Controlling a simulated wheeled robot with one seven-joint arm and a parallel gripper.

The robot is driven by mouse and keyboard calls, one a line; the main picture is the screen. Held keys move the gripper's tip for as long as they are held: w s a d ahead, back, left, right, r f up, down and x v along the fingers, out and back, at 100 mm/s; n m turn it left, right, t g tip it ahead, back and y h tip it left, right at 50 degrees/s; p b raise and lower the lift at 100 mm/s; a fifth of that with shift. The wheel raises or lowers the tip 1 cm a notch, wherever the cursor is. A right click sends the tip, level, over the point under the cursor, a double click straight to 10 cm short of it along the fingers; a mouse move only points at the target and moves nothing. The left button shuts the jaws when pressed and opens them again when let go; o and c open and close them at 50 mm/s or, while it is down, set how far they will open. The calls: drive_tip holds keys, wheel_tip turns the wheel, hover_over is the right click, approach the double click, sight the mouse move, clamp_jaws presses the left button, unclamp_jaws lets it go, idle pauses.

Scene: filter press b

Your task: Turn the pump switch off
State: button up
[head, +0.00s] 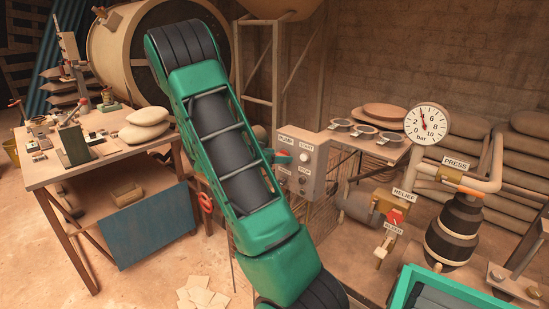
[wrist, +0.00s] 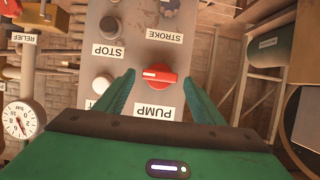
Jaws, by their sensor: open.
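The pump switch (wrist: 158,75) is a red rotary knob on the grey control panel, beside the upside-down PUMP label (wrist: 153,112) in the wrist view. Its handle lies sideways, with a white mark on its left part. My gripper (wrist: 159,71) is open, with one green finger on each side of the knob. Gaps show between fingers and knob; how deep the tips reach, I cannot tell.
On the panel, a STOP button (wrist: 110,25) and a pale START button (wrist: 102,84) sit left of the left finger. A dark knob (wrist: 168,4) is by the STROKE label. Right of the panel stand a pressure gauge (head: 426,124) and pipes. A cluttered table (head: 95,165) stands left.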

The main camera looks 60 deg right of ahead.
drive_tip(key=c, duration=1)
drive_tip(key=shift+c, duration=0.2)
drive_tip(key=shift+w, duration=0.1)
drive_tip(key=shift+w+d+f+n+g+h, duration=0.1)
drive_tip(key=shift+w+f+n+g+h, duration=0.25)
drive_tip(key=shift+n+g, duration=1.35)
drive_tip(key=shift+w+a+f+n+g+h, duration=0.1)
drive_tip(key=shift+w+f+n+g+h, duration=0.4)
drive_tip(key=shift+n, duration=2.25)
drive_tip(key=shift+w+d+f+n+g+h, duration=0.1)
drive_tip(key=shift+n+g+h, duration=0.15)
drive_tip(key=shift+n+g, duration=1.55)
drive_tip(key=shift+n+t, duration=0.5)
drive_tip(key=shift+n, duration=0.15)
